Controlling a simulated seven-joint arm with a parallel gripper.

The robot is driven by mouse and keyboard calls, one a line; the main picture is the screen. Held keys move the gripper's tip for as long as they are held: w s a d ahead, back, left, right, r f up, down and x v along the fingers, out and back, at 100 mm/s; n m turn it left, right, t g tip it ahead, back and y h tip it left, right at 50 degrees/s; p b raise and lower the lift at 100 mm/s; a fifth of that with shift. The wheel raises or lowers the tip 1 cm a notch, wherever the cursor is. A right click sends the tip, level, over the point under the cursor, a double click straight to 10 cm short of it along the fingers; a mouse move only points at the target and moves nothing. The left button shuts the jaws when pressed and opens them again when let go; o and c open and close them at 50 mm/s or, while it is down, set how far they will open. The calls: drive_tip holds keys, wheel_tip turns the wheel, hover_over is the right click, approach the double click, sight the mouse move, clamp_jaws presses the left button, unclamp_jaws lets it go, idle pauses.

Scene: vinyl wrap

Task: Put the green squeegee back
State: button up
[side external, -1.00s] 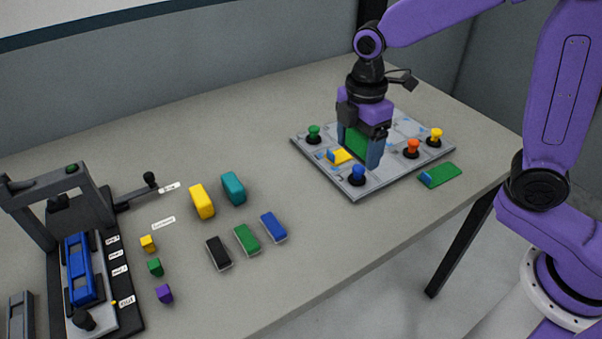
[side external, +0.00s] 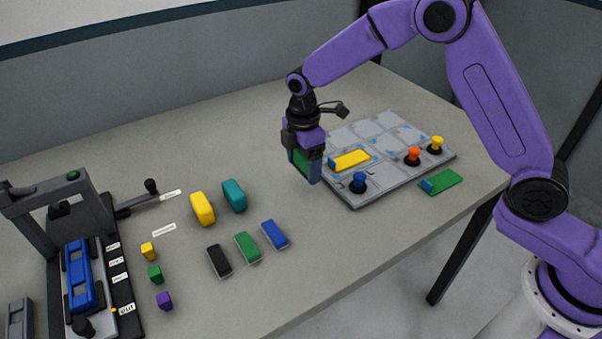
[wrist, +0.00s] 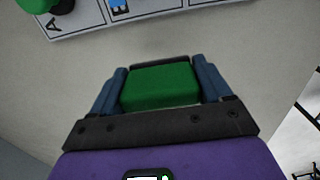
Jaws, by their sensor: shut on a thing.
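My gripper (side external: 304,173) is shut on a green block (side external: 300,161), which may be the green squeegee. It holds the block just left of the grey board (side external: 395,180). In the wrist view the green block (wrist: 160,86) sits between both fingers, with a dark strip along its far edge. I cannot tell if the block touches the table. A flat green piece with a blue end (side external: 443,181) lies right of the board. Another green block (side external: 247,246) lies on the table between a black block (side external: 218,260) and a blue block (side external: 273,233).
The board carries a yellow piece (side external: 352,159) and blue (side external: 358,182), orange (side external: 413,154) and yellow (side external: 436,143) knobs. Yellow (side external: 201,207) and teal (side external: 234,195) blocks stand left of my gripper. A dark frame fixture (side external: 95,222) is far left.

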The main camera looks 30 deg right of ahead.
sight(301, 174)
drive_tip(key=shift+w+a+f, duration=0.1)
drive_tip(key=shift+w+f, duration=0.15)
drive_tip(key=shift+f, duration=0.05)
drive_tip(key=shift+w+f, duration=0.1)
drive_tip(key=shift+f, duration=1.55)
drive_tip(key=shift+f, duration=0.15)
drive_tip(key=o, duration=1.2)
drive_tip(key=shift+o, duration=0.2)
wheel_tip(301, 174, up, 12)
drive_tip(key=shift+a+r, duration=0.1)
drive_tip(key=shift+r, duration=0.05)
